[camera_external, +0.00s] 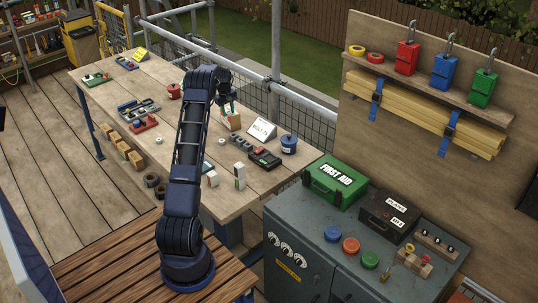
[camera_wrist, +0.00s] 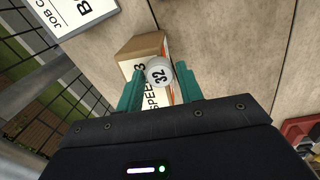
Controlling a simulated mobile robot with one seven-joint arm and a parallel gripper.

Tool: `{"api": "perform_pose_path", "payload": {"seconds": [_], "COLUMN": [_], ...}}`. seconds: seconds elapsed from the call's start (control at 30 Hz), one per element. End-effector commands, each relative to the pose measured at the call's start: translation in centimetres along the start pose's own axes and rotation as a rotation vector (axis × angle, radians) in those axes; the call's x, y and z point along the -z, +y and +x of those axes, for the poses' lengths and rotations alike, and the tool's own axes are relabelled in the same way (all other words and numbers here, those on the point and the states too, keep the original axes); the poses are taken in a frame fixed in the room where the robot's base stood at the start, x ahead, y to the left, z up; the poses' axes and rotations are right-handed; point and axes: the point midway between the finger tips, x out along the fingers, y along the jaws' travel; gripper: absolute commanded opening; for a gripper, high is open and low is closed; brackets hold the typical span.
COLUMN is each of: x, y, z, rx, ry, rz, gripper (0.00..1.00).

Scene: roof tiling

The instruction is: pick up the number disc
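The number disc (camera_wrist: 158,72) is a small round white disc marked "32" in the wrist view. It lies between the tips of my two teal fingers, and nearly fills the space between them. My gripper (camera_wrist: 161,80) has its fingers apart around the disc; whether both touch it I cannot tell. In the external view my gripper (camera_external: 229,106) is above the workbench, close over a small brown box. The disc cannot be made out there. In the wrist view the disc covers part of the lettering on the box (camera_wrist: 140,45); whether it rests on the box is unclear.
The workbench (camera_external: 160,80) holds a white sign (camera_external: 262,129), a blue-lidded pot (camera_external: 289,144), a white bottle (camera_external: 240,176), a red spool (camera_external: 174,91) and several tools. Scaffold rails run along its far side. A green first aid box (camera_external: 335,182) stands on the cabinet at right.

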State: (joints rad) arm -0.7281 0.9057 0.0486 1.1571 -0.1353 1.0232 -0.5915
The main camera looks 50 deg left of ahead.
Motion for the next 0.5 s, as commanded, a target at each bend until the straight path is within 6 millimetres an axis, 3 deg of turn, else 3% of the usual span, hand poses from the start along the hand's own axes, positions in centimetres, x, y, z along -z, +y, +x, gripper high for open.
{"api": "perform_pose_path", "payload": {"seconds": [0.03, 0.13, 0.5], "x": [0.0, -0.01, 0.01], "y": [0.0, 0.0, 0.05], "z": [-0.01, -0.01, -0.33], "rx": [0.0, 0.0, 0.0], "ry": [0.0, 0.0, 0.001], "rz": [0.0, 0.0, 0.0], "gripper": [0.26, 0.08, 0.04]}}
